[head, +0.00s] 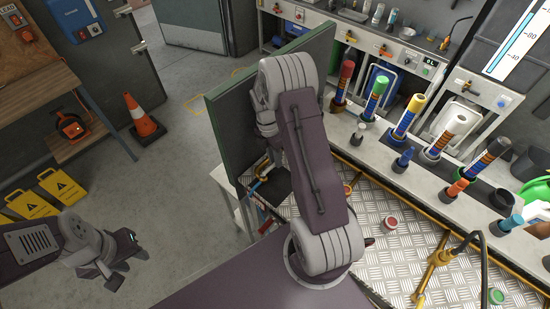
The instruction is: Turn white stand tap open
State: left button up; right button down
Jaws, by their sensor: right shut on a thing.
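A low white stand (226,181) sits left of my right arm, against the green panel. A brass tap with a blue part (261,181) shows on it, partly hidden by my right arm. My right gripper (273,156) points down at the tap and is shut on it; its fingertips are mostly hidden by my wrist and forearm, so the handle's angle cannot be told. My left gripper (118,260) hangs empty over the floor at lower left, far from the stand; its finger gap is unclear.
A green panel (224,135) stands upright behind the stand. A workbench (385,165) with coloured tubes runs along the right. A brass fitting with a black hose (436,258) stands on the tread plate. A cone (143,120) and yellow signs (62,186) stand on the floor at left.

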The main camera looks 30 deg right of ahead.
jog(key=c, duration=1.4)
grip_release()
jog(key=shift+c, duration=0.2)
jog(key=shift+r, duration=0.15)
jog(key=shift+r, duration=0.35)
notch_tip(320, 180, up, 3)
jog(key=shift+w+d+r+b, duration=0.1)
jog(key=shift+b, duration=0.45)
jog(key=s+d+r+b, duration=0.1)
jog(key=s+d+r, duration=0.3)
jog(key=s+r, duration=0.3)
jog(key=s, duration=0.4)
jog(key=shift+d+b, duration=0.15)
jog(key=shift+b, duration=0.25)
